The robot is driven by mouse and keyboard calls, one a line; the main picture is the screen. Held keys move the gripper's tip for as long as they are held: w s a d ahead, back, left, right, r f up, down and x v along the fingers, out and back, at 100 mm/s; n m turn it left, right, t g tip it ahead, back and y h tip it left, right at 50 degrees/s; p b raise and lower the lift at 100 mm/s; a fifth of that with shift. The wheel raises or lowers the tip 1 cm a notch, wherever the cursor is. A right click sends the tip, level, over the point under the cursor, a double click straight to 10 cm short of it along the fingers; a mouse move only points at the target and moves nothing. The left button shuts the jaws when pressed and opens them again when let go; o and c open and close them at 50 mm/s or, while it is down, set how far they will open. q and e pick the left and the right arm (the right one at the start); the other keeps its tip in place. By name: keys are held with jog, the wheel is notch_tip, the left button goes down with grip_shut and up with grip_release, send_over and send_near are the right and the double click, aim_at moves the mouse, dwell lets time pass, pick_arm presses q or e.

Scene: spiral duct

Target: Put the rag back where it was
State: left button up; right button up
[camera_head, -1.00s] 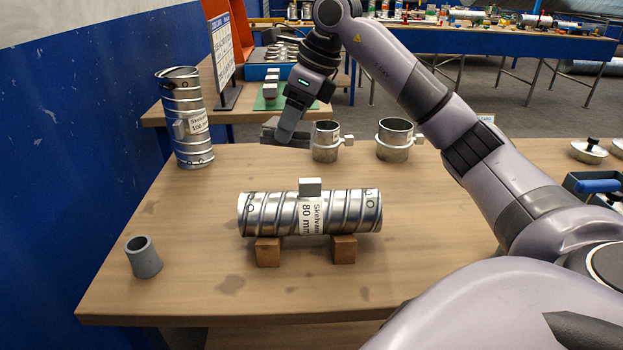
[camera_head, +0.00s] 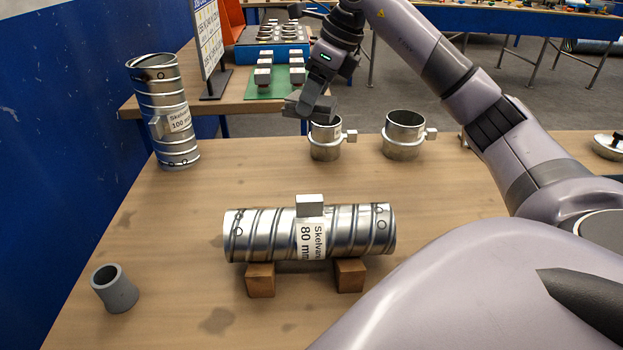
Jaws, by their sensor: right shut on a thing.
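My right gripper (camera_head: 309,105) is shut at the far edge of the workbench, just above and left of the left metal collar (camera_head: 325,142). It is shut on a small grey piece that looks like the rag, partly hidden by the fingers; its outline is hard to tell from them. No other rag shows. A spiral duct labelled 80 mm (camera_head: 355,232) lies across two wooden blocks (camera_head: 260,281) in the middle of the bench. My left gripper is not in view.
An upright duct labelled 100 mm (camera_head: 160,105) stands at the back left. A grey cup (camera_head: 115,290) stands at the front left. A second metal collar (camera_head: 404,138) stands right of the first. A side table with a sign (camera_head: 210,45) is behind. The bench left of the collars is clear.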

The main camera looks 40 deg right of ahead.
notch_tip(320, 180, down, 18)
jog(key=shift+f+b, duration=0.15)
jog(key=shift+b, duration=0.35)
jog(key=shift+f, duration=0.2)
jog(key=o, duration=1)
jog(key=shift+r, duration=0.15)
jog(key=v, duration=1.2)
